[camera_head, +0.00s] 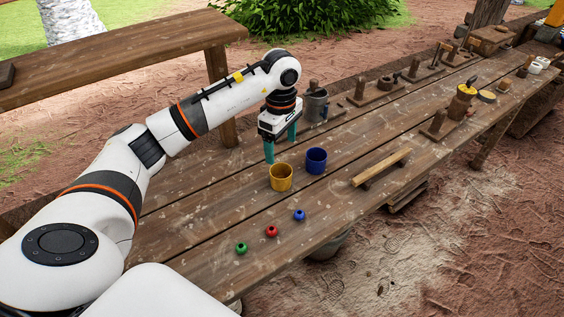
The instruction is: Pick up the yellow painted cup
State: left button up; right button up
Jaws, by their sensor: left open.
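The yellow painted cup (281,178) stands upright on the wooden table, left of the blue cup (316,161). My left gripper (281,146) has teal fingers pointing down, spread apart with nothing seen between them. It is just behind and above the yellow cup in the picture. The nearer finger appears close to the cup's upper left rim; I cannot tell whether they touch. My right gripper does not show.
A wooden bar (381,168) lies to the right. A grey metal can (316,104) and several wooden stands line the back edge.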

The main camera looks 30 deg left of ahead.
aim_at(281, 171)
pick_arm(q)
jog(key=f, duration=0.3)
jog(key=s+f+p, duration=0.1)
jog(key=shift+d+f, duration=0.25)
jog(key=shift+f, duration=0.55)
notch_tip(281, 171, down, 5)
jog(key=shift+w+r+p, duration=0.1)
jog(key=shift+w+p, duration=0.05)
jog(key=shift+p, duration=0.5)
jog(key=shift+f, duration=0.4)
jog(key=shift+c, duration=0.3)
jog(key=c, duration=0.9)
jog(key=shift+a, duration=0.1)
jog(key=shift+c, duration=0.5)
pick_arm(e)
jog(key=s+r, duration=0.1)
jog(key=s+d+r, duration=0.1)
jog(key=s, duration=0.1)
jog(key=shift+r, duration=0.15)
pick_arm(q)
jog(key=shift+r, duration=0.1)
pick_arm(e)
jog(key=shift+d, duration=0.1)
